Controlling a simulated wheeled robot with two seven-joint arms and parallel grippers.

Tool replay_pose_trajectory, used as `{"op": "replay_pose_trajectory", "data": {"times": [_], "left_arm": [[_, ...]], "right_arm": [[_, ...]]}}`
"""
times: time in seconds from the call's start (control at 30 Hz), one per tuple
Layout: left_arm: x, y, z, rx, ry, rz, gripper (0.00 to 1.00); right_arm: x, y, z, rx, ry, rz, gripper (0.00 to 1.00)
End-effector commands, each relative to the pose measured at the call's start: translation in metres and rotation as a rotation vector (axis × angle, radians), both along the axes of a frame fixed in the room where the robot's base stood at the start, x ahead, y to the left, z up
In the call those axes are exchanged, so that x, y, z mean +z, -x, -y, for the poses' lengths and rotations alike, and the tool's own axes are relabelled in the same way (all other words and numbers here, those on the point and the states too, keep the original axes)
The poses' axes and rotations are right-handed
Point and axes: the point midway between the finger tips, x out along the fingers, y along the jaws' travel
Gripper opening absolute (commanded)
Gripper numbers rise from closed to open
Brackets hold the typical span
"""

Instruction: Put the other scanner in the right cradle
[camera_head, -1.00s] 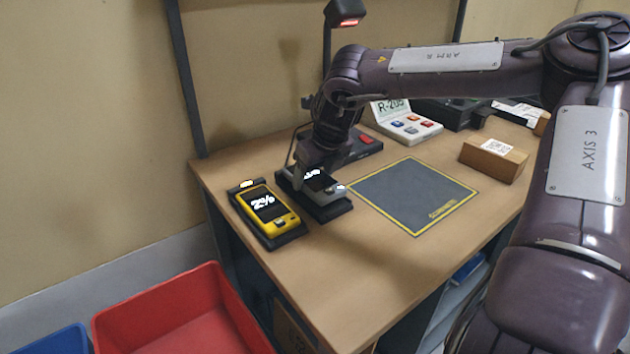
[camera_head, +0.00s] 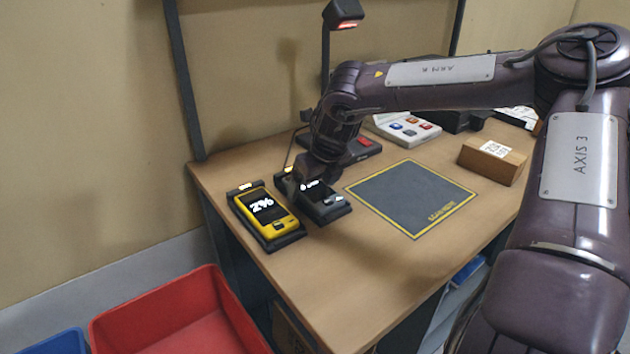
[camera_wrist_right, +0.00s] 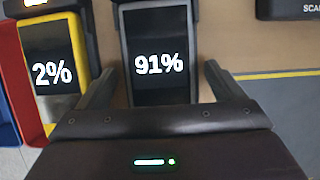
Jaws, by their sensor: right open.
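A grey scanner with a dark screen reading 91% (camera_wrist_right: 160,62) lies in the right cradle (camera_head: 338,213); my right arm partly hides it in the head view. My right gripper (camera_wrist_right: 160,88) is open, with one finger on each side of this scanner and visible gaps between. The yellow scanner reading 2% (camera_head: 266,207) sits in the left cradle (camera_head: 285,241), just left of my gripper; it also shows in the right wrist view (camera_wrist_right: 52,62). Whether the grey scanner is fully seated is hard to tell. My left gripper is not in view.
A grey mat with a yellow border (camera_head: 410,198) lies right of the cradles. A red bin (camera_head: 180,325) stands below the table's front left.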

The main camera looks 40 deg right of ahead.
Motion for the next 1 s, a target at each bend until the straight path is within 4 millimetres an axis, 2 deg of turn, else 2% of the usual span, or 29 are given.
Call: {"op": "replay_pose_trajectory", "data": {"times": [0.17,0.5,0.63,0.8,1.0], "left_arm": [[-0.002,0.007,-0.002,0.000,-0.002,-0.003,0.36],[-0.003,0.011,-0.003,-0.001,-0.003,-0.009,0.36],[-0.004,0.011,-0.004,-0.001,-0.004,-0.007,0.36],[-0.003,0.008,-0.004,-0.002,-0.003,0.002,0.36],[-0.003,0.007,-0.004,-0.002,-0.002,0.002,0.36]], "right_arm": [[0.014,0.003,-0.001,0.001,0.000,0.004,0.89],[0.079,0.029,-0.003,0.001,0.002,0.006,0.89],[0.098,0.038,-0.004,0.001,0.001,0.004,0.89],[0.111,0.044,-0.005,0.001,0.001,0.001,0.89],[0.114,0.046,-0.005,0.001,0.000,0.000,0.89]]}}
